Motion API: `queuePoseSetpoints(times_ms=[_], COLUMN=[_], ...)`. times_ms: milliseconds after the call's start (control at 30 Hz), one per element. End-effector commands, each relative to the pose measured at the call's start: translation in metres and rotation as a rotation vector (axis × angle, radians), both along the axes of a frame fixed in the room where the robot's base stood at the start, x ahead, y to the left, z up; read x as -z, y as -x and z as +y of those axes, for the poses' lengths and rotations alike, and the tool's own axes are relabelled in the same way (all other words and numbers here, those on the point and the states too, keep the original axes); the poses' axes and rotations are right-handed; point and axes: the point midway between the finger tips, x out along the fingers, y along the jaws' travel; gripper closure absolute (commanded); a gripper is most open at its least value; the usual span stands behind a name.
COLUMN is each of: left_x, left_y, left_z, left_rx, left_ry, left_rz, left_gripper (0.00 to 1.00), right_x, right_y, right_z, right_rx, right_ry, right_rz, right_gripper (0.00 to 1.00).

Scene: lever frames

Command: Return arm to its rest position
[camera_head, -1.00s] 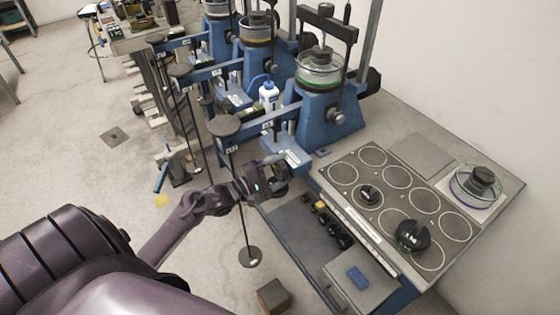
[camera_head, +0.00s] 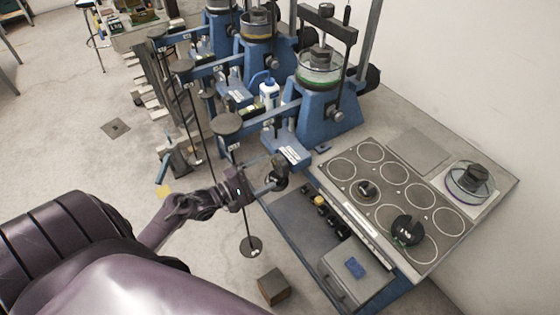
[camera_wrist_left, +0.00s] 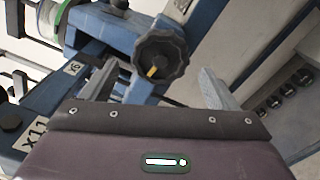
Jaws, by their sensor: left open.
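My left arm comes in from the left. My left gripper (camera_head: 262,182) is open and empty near the front of the nearest blue lever frame (camera_head: 330,112). A dark round knob (camera_head: 278,178) is just beyond the fingertips. In the left wrist view the two grey fingers (camera_wrist_left: 158,84) are spread wide, and the black lobed knob (camera_wrist_left: 160,58) with a yellow mark appears between and beyond them. I cannot tell the exact gap. My right gripper is not in view.
A bench plate with marked circles (camera_head: 397,172) and black weights (camera_head: 407,229) lies right of the gripper. A hanging rod with a disc (camera_head: 250,246) stands close below the gripper. A wooden block (camera_head: 273,287) is on the floor. Open floor (camera_head: 65,150) is at left.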

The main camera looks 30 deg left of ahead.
Motion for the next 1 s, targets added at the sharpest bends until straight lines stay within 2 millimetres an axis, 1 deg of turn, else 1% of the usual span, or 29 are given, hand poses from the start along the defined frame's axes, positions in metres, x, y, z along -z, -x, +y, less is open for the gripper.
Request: queuePoseSetpoints(times_ms=[100, 533, 567, 633, 667, 767, 800, 833, 867, 900, 967, 1000], left_x=[0.001, 0.001, 0.003, 0.016, 0.025, 0.074, 0.1, 0.121, 0.142, 0.169, 0.209, 0.233], left_y=[0.003, 0.002, 0.003, 0.005, 0.006, 0.018, 0.026, 0.034, 0.043, 0.056, 0.079, 0.096], left_z=[0.001, 0.0, 0.0, -0.001, -0.002, -0.007, -0.01, -0.014, -0.017, -0.023, -0.032, -0.04], left_rx=[0.0, 0.0, -0.002, -0.013, -0.02, -0.05, -0.054, -0.051, -0.045, -0.026, 0.024, 0.069], left_ry=[0.0, -0.001, -0.007, -0.042, -0.071, -0.232, -0.32, -0.393, -0.471, -0.575, -0.731, -0.831], left_rz=[0.001, 0.0, 0.003, 0.016, 0.027, 0.087, 0.121, 0.151, 0.182, 0.222, 0.283, 0.321], left_gripper=[0.18, 0.18, 0.18, 0.18, 0.18, 0.18, 0.18, 0.18, 0.18, 0.18, 0.18, 0.18], right_x=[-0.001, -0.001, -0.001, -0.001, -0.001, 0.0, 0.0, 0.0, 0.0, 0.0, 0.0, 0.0], right_y=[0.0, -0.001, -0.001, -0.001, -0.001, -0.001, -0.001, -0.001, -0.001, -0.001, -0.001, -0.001], right_z=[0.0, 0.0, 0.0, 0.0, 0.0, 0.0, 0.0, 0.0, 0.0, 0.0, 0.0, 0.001], right_rx=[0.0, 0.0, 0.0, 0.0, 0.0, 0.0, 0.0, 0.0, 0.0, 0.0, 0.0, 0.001], right_ry=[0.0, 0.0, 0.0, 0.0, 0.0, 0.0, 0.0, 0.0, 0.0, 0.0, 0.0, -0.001], right_rz=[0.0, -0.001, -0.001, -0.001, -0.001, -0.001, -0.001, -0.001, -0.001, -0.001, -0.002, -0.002], right_gripper=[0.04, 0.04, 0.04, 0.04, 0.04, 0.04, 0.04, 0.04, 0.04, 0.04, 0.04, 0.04])
